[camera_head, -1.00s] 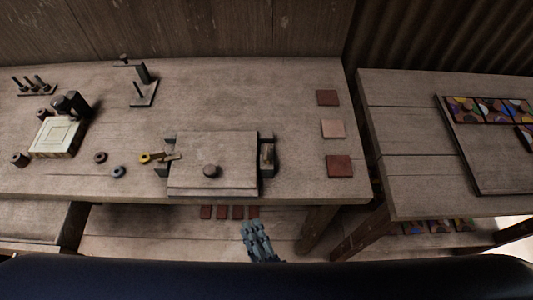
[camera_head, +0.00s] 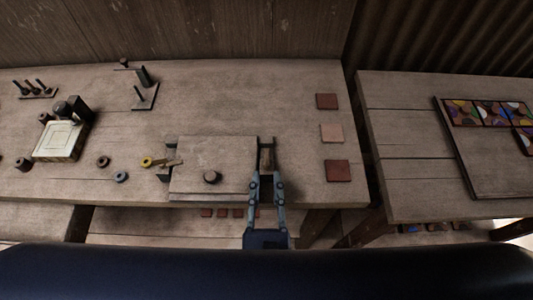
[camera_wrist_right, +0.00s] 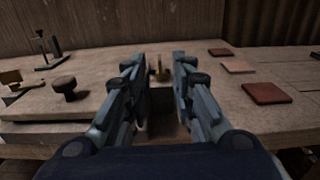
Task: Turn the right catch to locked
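The press (camera_head: 225,160) is a flat wooden lid with a dark round knob (camera_head: 212,177). The right catch (camera_head: 267,157) is a small brownish piece on a dark block at the lid's right side. In the right wrist view a brassy upright piece of the catch (camera_wrist_right: 160,72) shows between the fingers. My right gripper (camera_head: 266,174) is open, its fingers spread either side of the catch's near end; I cannot tell whether they touch it. The left catch (camera_head: 170,163) is at the lid's left side. My left gripper is not in view.
Several reddish tiles (camera_head: 337,171) lie right of the press. A second table (camera_head: 410,150) with a patterned tile board stands at the right.

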